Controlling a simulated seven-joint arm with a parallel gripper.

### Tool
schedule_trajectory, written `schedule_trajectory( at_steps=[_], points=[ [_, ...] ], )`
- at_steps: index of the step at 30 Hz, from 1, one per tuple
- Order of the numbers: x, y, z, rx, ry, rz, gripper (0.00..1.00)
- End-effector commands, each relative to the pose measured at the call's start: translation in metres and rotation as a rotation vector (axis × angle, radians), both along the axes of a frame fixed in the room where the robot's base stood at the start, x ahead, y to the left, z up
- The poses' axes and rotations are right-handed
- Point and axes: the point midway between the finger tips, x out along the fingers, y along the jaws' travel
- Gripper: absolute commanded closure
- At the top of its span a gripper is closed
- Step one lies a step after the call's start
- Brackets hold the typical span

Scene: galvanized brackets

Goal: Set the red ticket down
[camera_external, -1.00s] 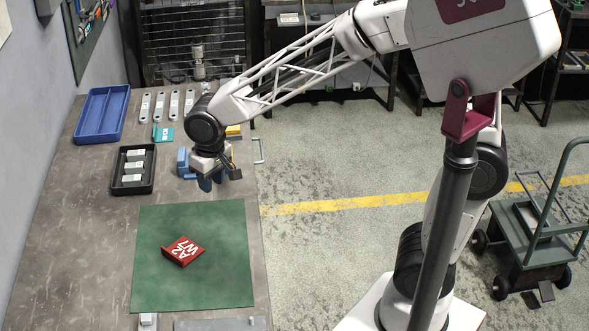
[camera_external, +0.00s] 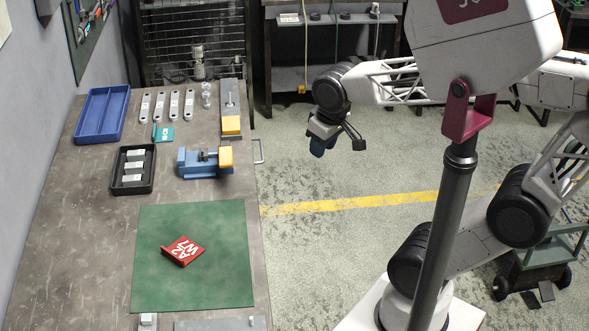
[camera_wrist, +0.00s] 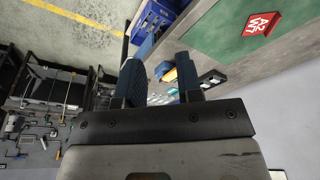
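The red ticket (camera_external: 183,251), marked with white "A2 W7" lettering, lies on the green mat (camera_external: 222,285) on the bench. It also shows in the wrist view (camera_wrist: 262,23) at the upper right, on the mat. My gripper (camera_external: 318,150) is off to the right of the bench, over the floor and well away from the ticket. In the wrist view its two blue fingers (camera_wrist: 158,80) stand apart with nothing held between them.
A blue vise (camera_external: 203,165) stands near the bench's right edge, above the mat. A black tray with pale blocks (camera_external: 151,180), a blue divided tray (camera_external: 82,117), a teal ticket (camera_external: 163,134) and several metal brackets (camera_external: 174,104) lie farther back. The floor under my gripper is clear.

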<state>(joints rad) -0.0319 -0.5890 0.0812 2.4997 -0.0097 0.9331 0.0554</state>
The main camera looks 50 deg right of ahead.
Motion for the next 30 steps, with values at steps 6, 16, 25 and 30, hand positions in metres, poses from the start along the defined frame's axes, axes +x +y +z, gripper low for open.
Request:
schedule_trajectory(
  at_steps=[6,16,25,30],
  points=[
    [-0.021,-0.012,-0.001,-0.008,-0.014,-0.003,0.67],
    [-0.023,-0.013,-0.001,-0.009,-0.015,-0.002,0.67],
    [-0.023,-0.013,-0.001,-0.009,-0.015,-0.002,0.67],
    [-0.023,-0.013,-0.001,-0.009,-0.015,-0.002,0.67]
  ],
)
